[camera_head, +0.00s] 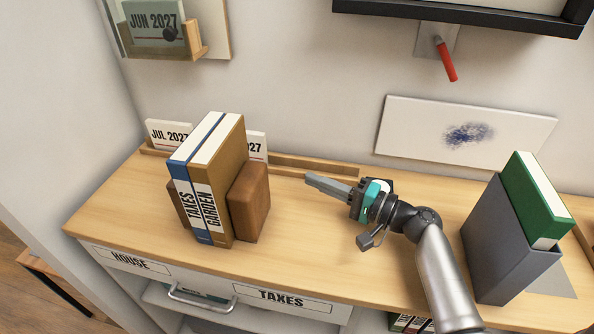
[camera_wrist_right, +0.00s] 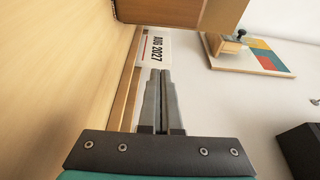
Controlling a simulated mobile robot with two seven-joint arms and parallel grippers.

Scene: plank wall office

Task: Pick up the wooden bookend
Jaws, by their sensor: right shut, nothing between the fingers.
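A brown wooden bookend (camera_head: 249,203) stands upright on the desk against the right side of two books. A second brown block (camera_head: 178,203) shows partly at the left side of the books, mostly hidden by them. My right gripper (camera_head: 309,180) is shut and empty, to the right of the right bookend and apart from it, pointing left. In the right wrist view, the shut fingers (camera_wrist_right: 160,74) point toward an AUG 2027 card, and a brown wooden block (camera_wrist_right: 180,12), likely the bookend, fills the top edge. My left gripper is not in view.
The TAXES and GARDEN books (camera_head: 208,185) stand between the blocks. A wooden rail (camera_head: 315,166) with date cards runs along the wall. A grey holder (camera_head: 505,245) with a green binder (camera_head: 537,198) stands at right. The desk top (camera_head: 305,240) is clear in front of my gripper.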

